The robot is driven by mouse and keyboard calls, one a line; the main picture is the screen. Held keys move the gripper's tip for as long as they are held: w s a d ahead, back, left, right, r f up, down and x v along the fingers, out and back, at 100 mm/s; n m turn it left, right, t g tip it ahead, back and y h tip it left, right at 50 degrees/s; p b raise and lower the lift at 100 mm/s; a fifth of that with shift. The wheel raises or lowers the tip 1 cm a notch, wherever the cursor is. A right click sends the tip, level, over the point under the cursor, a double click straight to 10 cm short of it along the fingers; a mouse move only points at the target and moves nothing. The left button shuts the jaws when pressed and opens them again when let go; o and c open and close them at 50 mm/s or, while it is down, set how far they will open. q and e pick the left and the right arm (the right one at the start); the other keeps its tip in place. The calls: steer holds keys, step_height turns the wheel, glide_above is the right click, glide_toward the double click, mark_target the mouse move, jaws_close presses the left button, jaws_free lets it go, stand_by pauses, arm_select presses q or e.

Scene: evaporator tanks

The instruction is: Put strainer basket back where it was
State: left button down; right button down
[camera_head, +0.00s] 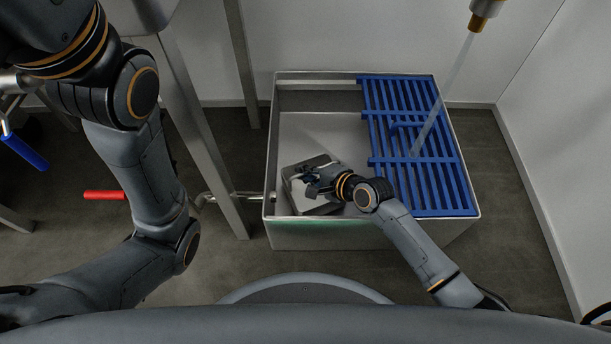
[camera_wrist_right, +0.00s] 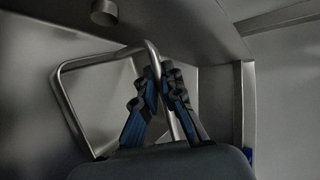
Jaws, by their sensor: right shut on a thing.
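The strainer basket (camera_head: 322,207) is a grey metal box sitting at the near left of the open part of a metal tub (camera_head: 268,150), turned slightly to the tub walls. My right gripper (camera_head: 308,183) is over it. In the right wrist view, my right gripper (camera_wrist_right: 160,85) is shut on a bent metal rod, the basket's handle (camera_wrist_right: 95,60). Whether the basket rests on the tub floor or hangs just above it, I cannot tell. My left arm shows at the left, but its gripper is out of view.
A blue grate (camera_head: 430,180) covers the right part of the tub. Water runs from a brass nozzle (camera_head: 484,12) onto it. A metal leg (camera_head: 205,140) and pipe stand left of the tub, with a red handle (camera_head: 104,195) and a blue handle (camera_head: 22,152). The tub's far left floor is clear.

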steer(key=shift+r, duration=0.1)
steer(key=c, duration=1.5)
jaws_free()
steer(key=shift+f, duration=0.2)
